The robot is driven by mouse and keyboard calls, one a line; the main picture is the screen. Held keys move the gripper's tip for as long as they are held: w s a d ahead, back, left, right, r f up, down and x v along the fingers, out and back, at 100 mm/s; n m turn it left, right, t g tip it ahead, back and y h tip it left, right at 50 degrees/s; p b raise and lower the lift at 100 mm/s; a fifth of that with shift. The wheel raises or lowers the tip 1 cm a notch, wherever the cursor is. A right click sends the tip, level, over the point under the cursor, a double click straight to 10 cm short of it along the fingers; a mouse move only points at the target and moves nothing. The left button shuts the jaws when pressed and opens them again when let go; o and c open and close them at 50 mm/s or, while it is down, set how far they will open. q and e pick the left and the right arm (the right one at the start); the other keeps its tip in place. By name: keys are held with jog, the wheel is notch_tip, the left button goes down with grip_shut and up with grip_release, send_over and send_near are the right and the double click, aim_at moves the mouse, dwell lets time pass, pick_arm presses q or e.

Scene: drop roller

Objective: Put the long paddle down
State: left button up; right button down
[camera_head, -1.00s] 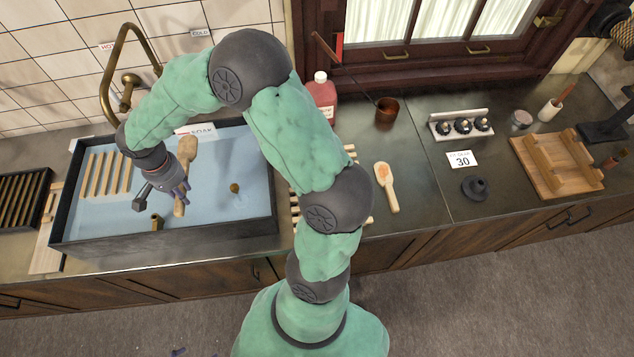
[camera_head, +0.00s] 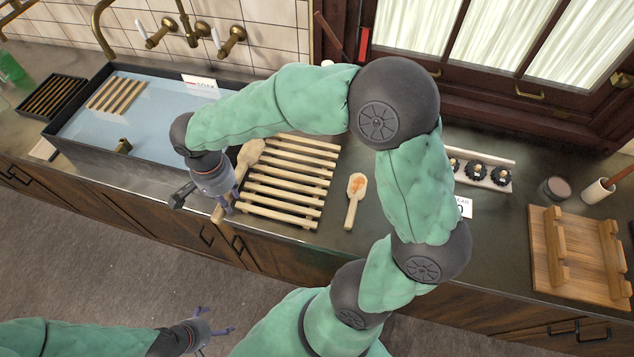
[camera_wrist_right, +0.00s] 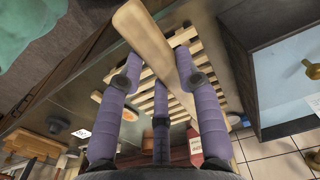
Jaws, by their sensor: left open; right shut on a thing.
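The rack's slats also show behind the fingers in the wrist view (camera_wrist_right: 205,62). My left gripper (camera_head: 222,331) is open and empty, low over the floor in front of the cabinets.
The water-filled sink (camera_head: 90,150) is left of the rack. A short paddle with an orange mark (camera_head: 355,192) lies on the counter right of the rack. My right arm hides part of the counter.

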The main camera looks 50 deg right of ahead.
jog(key=shift+s+d+f, duration=0.1)
jog(key=shift+s, duration=0.2)
jog(key=b, duration=0.3)
send_over(275, 192)
jog(key=f, duration=0.9)
jog(key=shift+s+a, duration=0.1)
jog(key=shift+a, duration=0.3)
jog(key=shift+d+f+b, duration=0.2)
jog(key=shift+f, duration=0.8)
jog(key=shift+d+f+b, duration=0.15)
jog(key=shift+f, duration=0.8)
jog(key=shift+f, duration=0.15)
jog(key=c, duration=0.9)
grip_release()
jog(key=shift+o, duration=0.2)
